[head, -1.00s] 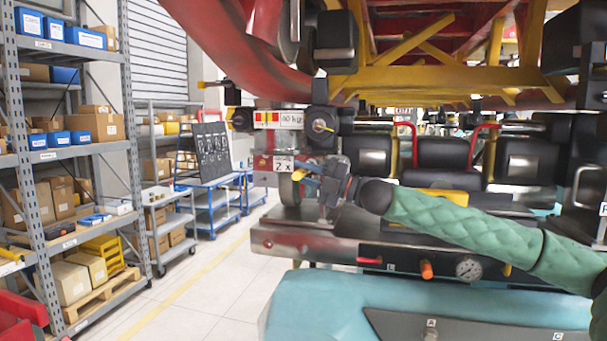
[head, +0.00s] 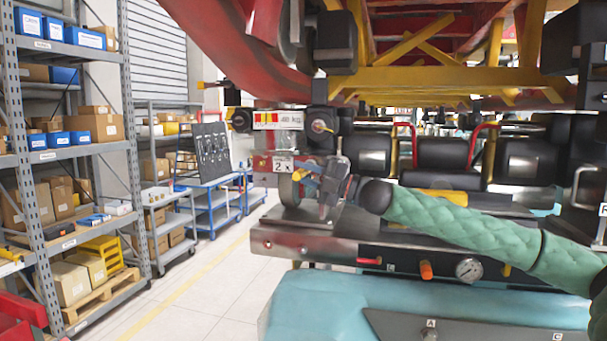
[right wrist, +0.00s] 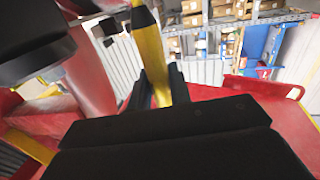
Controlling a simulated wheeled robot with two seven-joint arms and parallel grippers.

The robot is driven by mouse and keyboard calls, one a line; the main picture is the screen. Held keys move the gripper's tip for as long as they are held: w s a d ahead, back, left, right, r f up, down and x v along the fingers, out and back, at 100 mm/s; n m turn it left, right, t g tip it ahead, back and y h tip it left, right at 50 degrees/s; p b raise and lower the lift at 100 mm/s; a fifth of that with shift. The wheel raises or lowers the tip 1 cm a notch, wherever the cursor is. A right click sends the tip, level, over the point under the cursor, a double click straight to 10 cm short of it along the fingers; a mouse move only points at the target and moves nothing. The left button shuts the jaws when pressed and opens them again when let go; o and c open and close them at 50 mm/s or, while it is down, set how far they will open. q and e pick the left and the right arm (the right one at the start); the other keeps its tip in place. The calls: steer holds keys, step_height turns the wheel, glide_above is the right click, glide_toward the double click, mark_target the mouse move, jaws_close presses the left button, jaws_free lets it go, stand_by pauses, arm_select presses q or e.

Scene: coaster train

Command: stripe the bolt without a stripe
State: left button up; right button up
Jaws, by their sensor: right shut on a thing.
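My right gripper (head: 309,183) is in front of the train's wheel (head: 290,190), below the "2 x" label. In the right wrist view its dark fingers (right wrist: 157,88) are shut on a yellow marker (right wrist: 151,55) with a black tip, which points up in that picture. In the head view the marker is small and partly hidden by the gripper. A bolt-like end with a yellow mark (head: 320,126) shows on a dark round hub above the gripper. I cannot tell which bolt lacks a stripe. My left gripper is not in view.
The red and yellow coaster frame (head: 440,85) hangs overhead. A metal ledge (head: 300,240) with a gauge (head: 468,269) lies below the gripper. In the wrist view a black cylinder (right wrist: 30,40) is close at left. Shelves (head: 70,150) and a blue cart (head: 210,195) stand left, beyond clear floor.

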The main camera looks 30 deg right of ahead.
mark_target(295, 176)
steer(key=shift+w+a, duration=0.15)
steer(key=shift+w, duration=0.15)
stand_by(0.6)
steer(key=shift+a, duration=0.1)
steer(key=shift+s+a+b, duration=0.95)
steer(key=shift+s+a, duration=0.65)
steer(key=shift+a, duration=0.2)
